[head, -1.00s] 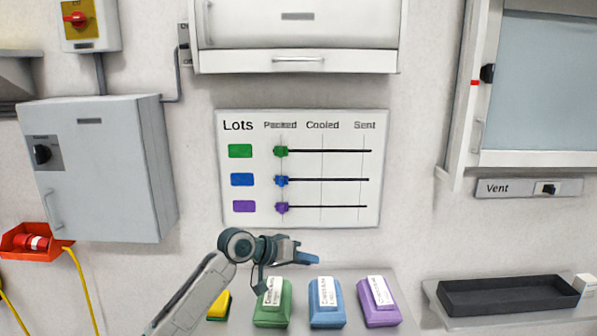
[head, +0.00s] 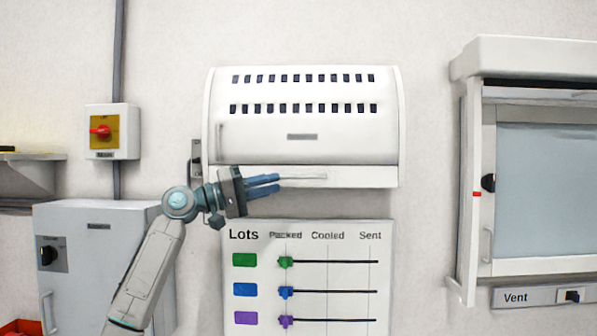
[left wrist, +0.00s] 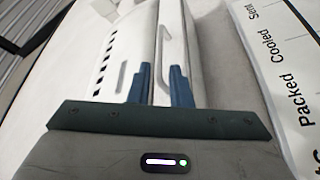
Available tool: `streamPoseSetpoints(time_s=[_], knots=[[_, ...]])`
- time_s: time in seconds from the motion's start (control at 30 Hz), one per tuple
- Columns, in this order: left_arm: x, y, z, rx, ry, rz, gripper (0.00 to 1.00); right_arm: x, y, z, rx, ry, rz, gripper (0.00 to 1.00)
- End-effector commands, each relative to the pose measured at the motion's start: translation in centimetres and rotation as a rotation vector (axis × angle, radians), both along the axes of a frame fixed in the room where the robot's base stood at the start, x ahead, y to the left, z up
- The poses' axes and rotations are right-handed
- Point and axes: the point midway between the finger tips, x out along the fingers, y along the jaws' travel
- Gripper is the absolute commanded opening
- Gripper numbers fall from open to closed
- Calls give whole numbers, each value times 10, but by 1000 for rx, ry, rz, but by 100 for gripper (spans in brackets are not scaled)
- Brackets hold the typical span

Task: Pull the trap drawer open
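The trap drawer (head: 365,177) is the white strip along the bottom of a white slotted wall unit (head: 345,125), and it looks shut. Its long bar handle (head: 305,177) is partly hidden behind my left fingers. My left gripper (head: 279,182) is in front of the drawer at the handle's left part, with its blue fingers apart. In the left wrist view the handle (left wrist: 163,45) lies just beyond the open fingertips (left wrist: 160,67), with nothing seen gripped. Whether a finger touches it I cannot tell. My right gripper is not in view.
A board of lot sliders (head: 340,240) hangs just below the drawer. A glass-fronted vent cabinet (head: 470,200) is at the right. A grey box (head: 100,245) and a red-knob switch (head: 112,131) are at the left. The wall right of the drawer is clear.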

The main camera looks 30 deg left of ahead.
Motion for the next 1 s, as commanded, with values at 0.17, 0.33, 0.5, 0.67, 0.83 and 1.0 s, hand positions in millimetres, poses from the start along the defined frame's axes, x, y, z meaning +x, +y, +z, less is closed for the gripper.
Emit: streamPoseSetpoints(time_s=[0.17,0.33,0.5,0.67,0.83,1.0], knots=[[27,-22,14,-3,0,-4,18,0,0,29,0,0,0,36],[46,-37,16,-1,0,-2,18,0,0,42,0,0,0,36],[55,-44,16,1,1,0,18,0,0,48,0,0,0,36],[57,-46,15,2,1,1,18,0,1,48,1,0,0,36],[57,-45,15,2,0,1,16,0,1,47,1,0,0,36],[57,-45,15,2,1,1,0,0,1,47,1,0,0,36]])
